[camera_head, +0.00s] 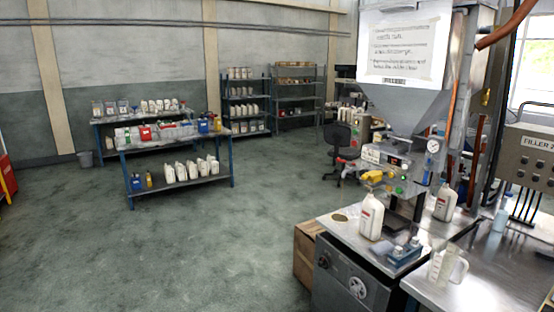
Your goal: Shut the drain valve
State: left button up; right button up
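The filling machine (395,172) stands at the right, with a hopper above a panel with a gauge and coloured buttons. A yellow handle-like part (373,176) sticks out at the left of the panel. It may be the drain valve, but I cannot tell for sure, nor whether it is open or shut. A white bottle with a red label (370,217) stands upright on the metal bench top (345,226) below it. A second white bottle (445,202) stands farther right. Neither of my grippers is in view.
A clear measuring jug (448,267) and a small blue-grey device (404,253) sit at the bench's front right. A cardboard box (305,254) stands left of the bench. A table with bottles (178,192) and an office chair (340,143) are farther back.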

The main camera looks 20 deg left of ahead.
aim_at(338, 159)
jog(key=u, duration=0.35)
jog(key=i+j+u, duration=0.4)
jog(key=i, duration=0.5)
jog(key=i+u, duration=0.4)
jog(key=i, duration=0.5)
jog(key=i+j+z, duration=0.1)
jog(key=i+z, duration=0.15)
jog(key=i, duration=0.2)
jog(key=i+j+z, duration=0.2)
jog(key=i, duration=0.3)
jog(key=i+j+z, duration=0.25)
jog(key=i, duration=0.2)
jog(key=i+j+z, duration=0.15)
jog(key=z, duration=0.2)
jog(key=i+j+z, duration=0.5)
jog(key=z, duration=0.25)
